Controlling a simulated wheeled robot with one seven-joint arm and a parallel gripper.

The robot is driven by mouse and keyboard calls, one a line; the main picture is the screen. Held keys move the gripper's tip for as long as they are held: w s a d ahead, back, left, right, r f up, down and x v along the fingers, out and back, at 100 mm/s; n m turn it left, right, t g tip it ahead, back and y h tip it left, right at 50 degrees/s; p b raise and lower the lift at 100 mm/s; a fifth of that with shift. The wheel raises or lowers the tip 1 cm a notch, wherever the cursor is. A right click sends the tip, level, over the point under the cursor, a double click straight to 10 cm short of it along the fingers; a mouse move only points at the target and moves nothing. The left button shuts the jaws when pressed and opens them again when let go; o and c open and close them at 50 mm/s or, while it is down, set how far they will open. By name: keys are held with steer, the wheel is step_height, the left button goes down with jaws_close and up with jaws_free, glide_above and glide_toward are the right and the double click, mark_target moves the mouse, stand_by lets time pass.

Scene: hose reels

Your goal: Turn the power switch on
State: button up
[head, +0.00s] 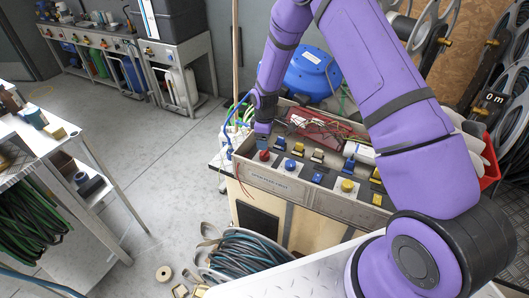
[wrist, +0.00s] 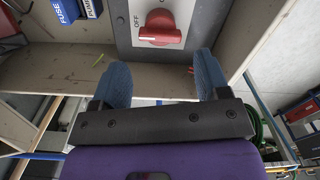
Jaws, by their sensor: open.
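The power switch is a red rotary knob (wrist: 160,28) on a white plate, at the top centre of the wrist view. The word OFF is printed to its left; the rest of the plate is cut off at the top edge. A small red knob also shows in the head view (head: 264,155), at the left end of the grey control box (head: 300,190). My gripper (wrist: 163,75) is open and empty in the wrist view, its two blue fingers apart on either side below the knob, not around it. In the head view my gripper (head: 262,128) is just above the red knob.
Blue, yellow and black controls line the box beside the red knob. A blue drum (head: 312,73) and a red crate (head: 489,165) stand behind and right. Coiled hose (head: 245,255) lies on the floor in front. A shelf rack (head: 75,185) stands left, with clear floor between.

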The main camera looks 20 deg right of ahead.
mark_target(265, 152)
step_height(265, 152, down, 7)
steer(key=shift+f, duration=0.15)
stand_by(0.4)
steer(key=c, duration=0.7)
